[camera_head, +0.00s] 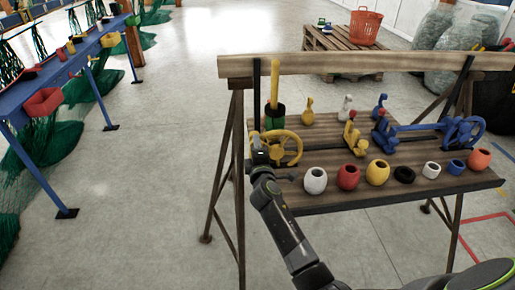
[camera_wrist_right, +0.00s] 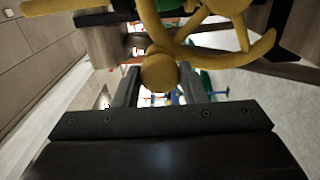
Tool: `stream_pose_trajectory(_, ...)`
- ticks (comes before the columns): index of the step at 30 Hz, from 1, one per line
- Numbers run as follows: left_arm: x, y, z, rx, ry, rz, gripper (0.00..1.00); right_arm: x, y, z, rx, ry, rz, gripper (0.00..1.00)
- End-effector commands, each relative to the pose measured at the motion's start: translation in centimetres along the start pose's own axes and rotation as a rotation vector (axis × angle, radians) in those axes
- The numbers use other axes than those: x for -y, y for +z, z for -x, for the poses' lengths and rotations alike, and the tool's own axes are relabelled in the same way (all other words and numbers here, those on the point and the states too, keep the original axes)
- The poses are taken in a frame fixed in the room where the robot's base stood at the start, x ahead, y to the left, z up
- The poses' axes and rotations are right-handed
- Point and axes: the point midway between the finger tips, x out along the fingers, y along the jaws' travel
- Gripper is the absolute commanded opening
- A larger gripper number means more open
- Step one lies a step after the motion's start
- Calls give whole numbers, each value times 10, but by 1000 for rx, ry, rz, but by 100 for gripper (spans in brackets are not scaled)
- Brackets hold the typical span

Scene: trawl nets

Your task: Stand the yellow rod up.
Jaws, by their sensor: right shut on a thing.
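The yellow rod (camera_head: 274,84) points up, close to upright, from a dark green holder (camera_head: 275,116) at the left end of the wooden bench. It also shows along the top left of the right wrist view (camera_wrist_right: 65,6). The yellow handwheel (camera_head: 291,146) stands just in front of the holder, and its rim and spokes show in the right wrist view (camera_wrist_right: 225,50). My right gripper (camera_head: 261,153) is at the wheel's left side. Its jaws are shut on the wheel's round yellow knob (camera_wrist_right: 159,73). My left gripper is not in view.
A blue handwheel (camera_head: 467,131) with a blue rod lying flat (camera_head: 418,126) is on the right. Several coloured pots, including a white one (camera_head: 316,181), line the bench's front edge. A wooden beam (camera_head: 350,63) runs along the back. Open floor lies left.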

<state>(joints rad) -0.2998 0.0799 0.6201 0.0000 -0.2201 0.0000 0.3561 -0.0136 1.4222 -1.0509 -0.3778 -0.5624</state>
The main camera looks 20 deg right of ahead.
Motion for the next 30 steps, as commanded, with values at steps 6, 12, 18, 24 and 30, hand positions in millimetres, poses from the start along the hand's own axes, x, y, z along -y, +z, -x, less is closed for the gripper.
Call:
stream_pose_trajectory(6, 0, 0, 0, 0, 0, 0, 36, 4, 0, 1, 0, -7, 4, 0)
stream_pose_trajectory(12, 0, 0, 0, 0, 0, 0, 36, 4, 0, 1, 0, -6, 4, 56)
stream_pose_trajectory(18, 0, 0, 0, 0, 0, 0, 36, 2, 0, 0, 1, -4, 4, 59)
stream_pose_trajectory(24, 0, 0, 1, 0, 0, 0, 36, 2, 0, 6, 1, -3, 3, 59)
stream_pose_trajectory(30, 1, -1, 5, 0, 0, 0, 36, 2, 0, 34, 1, -6, 0, 59)
